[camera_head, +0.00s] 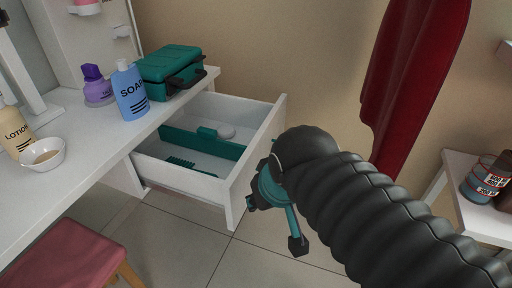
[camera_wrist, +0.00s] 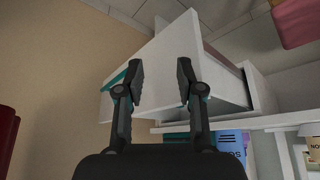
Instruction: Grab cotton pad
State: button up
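A small white round object (camera_head: 226,132), likely the cotton pad, lies in the open white drawer (camera_head: 257,150), in the compartment beyond the teal divider (camera_head: 205,143). My gripper (camera_wrist: 160,78) is open and empty, with its two fingers apart in the wrist view. In the head view it is outside the drawer, to the right of the drawer front, and my dark arm covers part of it. The wrist view shows the drawer from outside (camera_wrist: 160,62); I cannot make out the pad there.
A teal comb (camera_head: 181,162) lies in the drawer's near compartment. The counter holds a teal case (camera_head: 168,66), a blue soap bottle (camera_head: 130,92), a purple bottle (camera_head: 97,86), a lotion bottle (camera_head: 14,130) and a bowl (camera_head: 42,153). A red garment (camera_head: 415,75) hangs behind my arm.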

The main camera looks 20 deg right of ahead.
aim_at(225, 132)
jog(key=z, duration=0.8)
jog(key=k, duration=0.6)
jog(key=u, duration=0.55)
jog(key=i, duration=0.9)
